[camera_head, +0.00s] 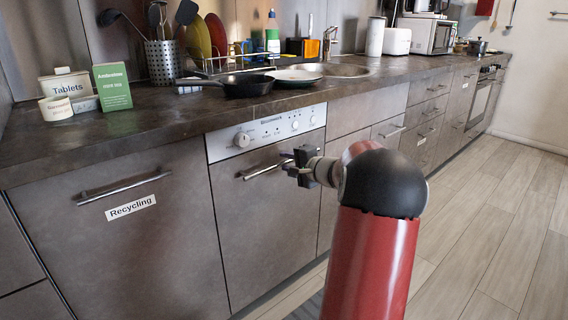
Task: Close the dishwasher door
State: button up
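The dishwasher door (262,235) is a dark grey-brown front panel under the counter, below a white control panel (268,131) with knobs. It stands upright and looks about flush with the fronts beside it; I cannot tell whether a small gap is left. Its metal bar handle (262,171) runs along the door's top. My gripper (287,163) is at the right end of this handle, with its fingertips pointing toward the door. Whether the fingers touch the handle or hold it is too small to tell. My red and black arm hides part of the fronts on the right.
A front labelled Recycling (130,207) with its own handle (122,188) is left of the dishwasher. The counter (160,130) above holds a frying pan (243,85), a utensil holder (162,63) and boxes. Drawers continue to the right. The wooden floor (490,215) at right is clear.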

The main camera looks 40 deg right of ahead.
jog(key=v, duration=0.5)
jog(key=shift+s, duration=0.3)
jog(key=s+a+n+g+y, duration=0.2)
jog(key=a+n+g, duration=0.15)
jog(key=a, duration=0.95)
jog(key=s+a+n+g+y, duration=0.2)
jog(key=s+a+n+g, duration=0.15)
jog(key=a, duration=0.85)
jog(key=s+a+n+g+h+p, duration=0.1)
jog(key=s+a+n+g+h, duration=0.15)
jog(key=s+a+n, duration=0.6)
jog(key=s+a+f+n+h, duration=0.1)
jog(key=s+f+h, duration=0.1)
jog(key=s, duration=1)
jog(key=shift+s+a+f+h+p, duration=0.25)
jog(key=shift+s+f+h+p, duration=0.1)
jog(key=shift+h+p, duration=0.1)
